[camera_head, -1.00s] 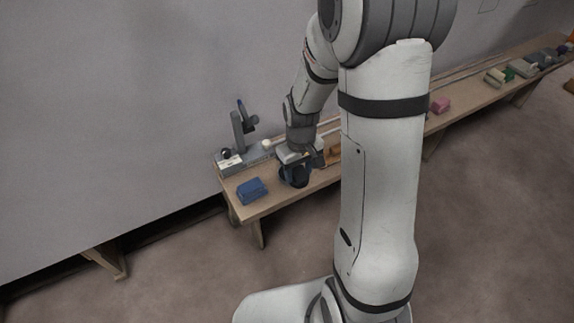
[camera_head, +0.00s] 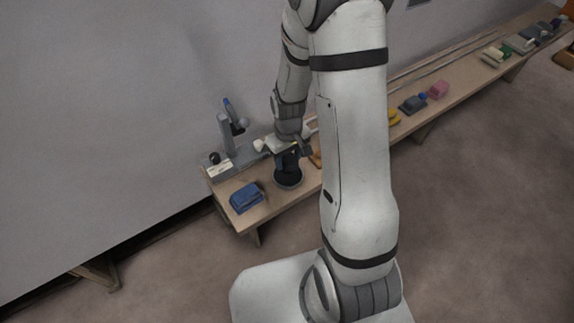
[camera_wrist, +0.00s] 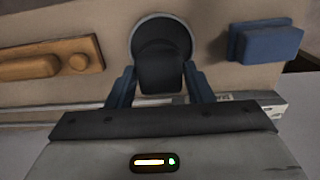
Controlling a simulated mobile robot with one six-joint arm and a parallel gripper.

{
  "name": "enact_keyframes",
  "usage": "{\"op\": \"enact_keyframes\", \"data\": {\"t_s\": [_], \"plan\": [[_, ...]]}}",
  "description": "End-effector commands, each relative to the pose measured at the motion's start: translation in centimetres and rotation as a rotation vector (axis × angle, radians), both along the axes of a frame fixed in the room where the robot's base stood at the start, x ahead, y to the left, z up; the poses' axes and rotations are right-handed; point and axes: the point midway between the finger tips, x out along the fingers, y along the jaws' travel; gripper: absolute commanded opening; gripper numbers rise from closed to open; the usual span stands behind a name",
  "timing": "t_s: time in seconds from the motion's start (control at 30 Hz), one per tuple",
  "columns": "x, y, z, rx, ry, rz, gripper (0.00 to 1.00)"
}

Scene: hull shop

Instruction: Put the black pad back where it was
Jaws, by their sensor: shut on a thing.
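My gripper (camera_wrist: 160,90) has its two dark blue fingers closed on the sides of a black pad (camera_wrist: 161,72). In the head view my gripper (camera_head: 288,160) points down over the near end of the bench, left of my arm. The pad lies over, or partly inside, a round dark dish (camera_wrist: 162,20) with a pale grey rim. The dish also shows on the bench in the head view (camera_head: 289,184). I cannot tell whether the pad touches the dish's floor.
A blue block (camera_head: 246,197) sits left of the dish on the bench. A grey stand (camera_head: 225,135) is behind it. A wooden orange-brown piece (camera_wrist: 40,66) lies on the dish's other side. Farther along are a grey block (camera_head: 411,104) and a pink block (camera_head: 438,90).

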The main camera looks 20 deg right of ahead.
Motion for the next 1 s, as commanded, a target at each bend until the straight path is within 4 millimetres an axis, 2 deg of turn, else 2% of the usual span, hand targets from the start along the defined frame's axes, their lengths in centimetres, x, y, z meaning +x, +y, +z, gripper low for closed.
{"op": "enact_keyframes", "data": {"t_s": [0.3,0.33,0.37,0.5,0.53,0.8,1.0], "plan": [[-0.1,0.3,-3.7,0.000,0.002,0.008,0.23],[-0.1,0.3,-3.9,0.001,0.001,0.009,0.24],[0.0,0.3,-3.9,0.000,0.000,0.009,0.20],[0.0,0.4,-3.9,0.000,0.000,0.010,0.20],[-0.1,0.4,-3.9,0.000,0.000,0.010,0.48],[0.0,0.4,-3.8,0.000,0.000,0.010,0.71],[0.0,0.4,-3.8,0.000,0.000,0.011,0.71]]}}
